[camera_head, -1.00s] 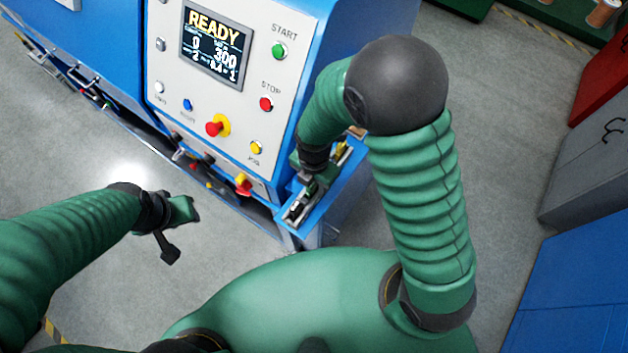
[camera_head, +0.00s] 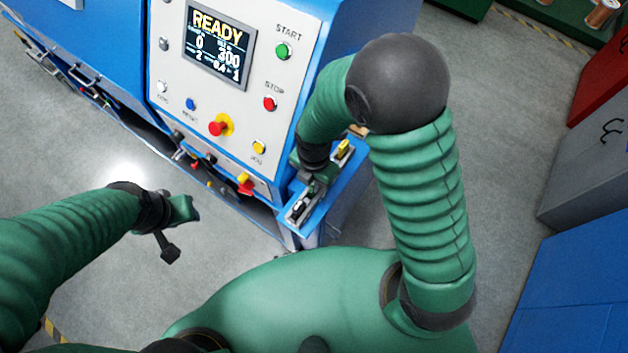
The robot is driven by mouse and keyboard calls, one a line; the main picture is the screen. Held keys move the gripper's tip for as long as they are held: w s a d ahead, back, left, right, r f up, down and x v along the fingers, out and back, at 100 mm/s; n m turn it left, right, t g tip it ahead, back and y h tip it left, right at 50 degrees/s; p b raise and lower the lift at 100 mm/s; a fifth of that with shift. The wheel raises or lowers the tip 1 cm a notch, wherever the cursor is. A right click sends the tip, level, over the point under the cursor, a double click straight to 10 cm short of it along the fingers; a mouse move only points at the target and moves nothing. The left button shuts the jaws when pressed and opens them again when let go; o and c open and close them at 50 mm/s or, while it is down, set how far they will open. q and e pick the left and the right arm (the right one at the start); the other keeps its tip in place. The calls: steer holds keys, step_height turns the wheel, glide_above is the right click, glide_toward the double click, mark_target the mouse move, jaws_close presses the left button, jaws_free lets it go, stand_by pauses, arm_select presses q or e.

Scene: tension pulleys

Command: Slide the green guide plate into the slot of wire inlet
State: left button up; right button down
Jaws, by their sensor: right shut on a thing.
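My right gripper (camera_head: 308,189) reaches down over the blue ledge (camera_head: 327,210) at the right side of the machine. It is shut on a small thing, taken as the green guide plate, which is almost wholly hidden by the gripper. A dark and silvery metal fixture (camera_head: 299,210) lies on the ledge just below the gripper; the slot of the wire inlet cannot be made out. A yellow part (camera_head: 343,149) sits at the far end of the ledge. My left gripper (camera_head: 178,230) is open and empty above the floor, away from the ledge.
The blue machine's control panel (camera_head: 167,104) with its READY screen (camera_head: 221,45), buttons and knobs stands close left of my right gripper. Grey and blue cabinets (camera_head: 575,265) stand at the right. The floor (camera_head: 500,120) between them is clear.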

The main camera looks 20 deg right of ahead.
steer(key=shift+a+r, duration=0.1)
steer(key=shift+r, duration=0.25)
steer(key=shift+r+p, duration=0.65)
steer(key=shift+p, duration=0.1)
steer(key=shift+r+p, duration=0.7)
steer(key=shift+r, duration=0.05)
steer(key=shift+r+p, duration=0.45)
steer(key=shift+p, duration=0.05)
step_height(320, 180, up, 4)
steer(key=p, duration=0.3)
steer(key=shift+p, duration=0.35)
stand_by(0.4)
